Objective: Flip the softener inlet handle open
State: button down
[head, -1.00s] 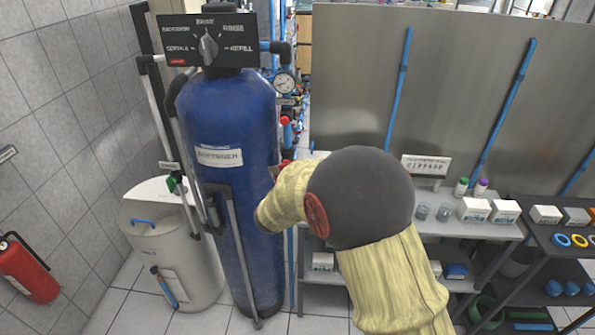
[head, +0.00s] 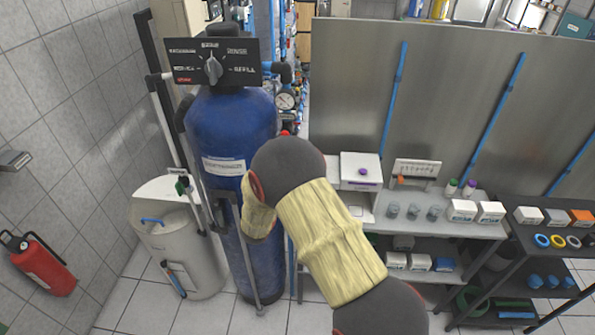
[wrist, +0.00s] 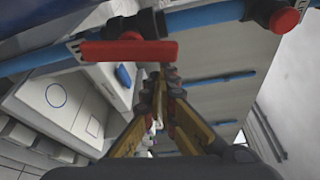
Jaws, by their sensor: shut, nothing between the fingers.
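A flat red lever handle (wrist: 128,51) lies across the upper left of the wrist view, below a black valve body (wrist: 138,24) on a blue pipe (wrist: 205,16). I cannot read a label naming it the softener inlet. My gripper (wrist: 163,78) is shut and empty; its fingertips appear just below the lever's right end. I cannot tell whether they touch it. In the head view the blue softener tank (head: 228,137) stands left of my arm, which hides the gripper. A small red part (head: 285,132) shows at the tank's right side.
A second valve with a round red end (wrist: 284,20) sits at the upper right of the wrist view. A pressure gauge (head: 285,100) is beside the tank top. A bench (head: 480,228) with white boxes and jars stands right of my arm. A grey panel (head: 450,90) rises behind.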

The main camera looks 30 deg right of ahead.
jog(key=shift+w+a+r+n+p, duration=0.15)
jog(key=shift+a+r+n+p, duration=0.1)
jog(key=shift+r+n+p, duration=0.3)
jog(key=shift+a+f, duration=0.1)
jog(key=shift+f, duration=0.05)
jog(key=shift+p, duration=0.3)
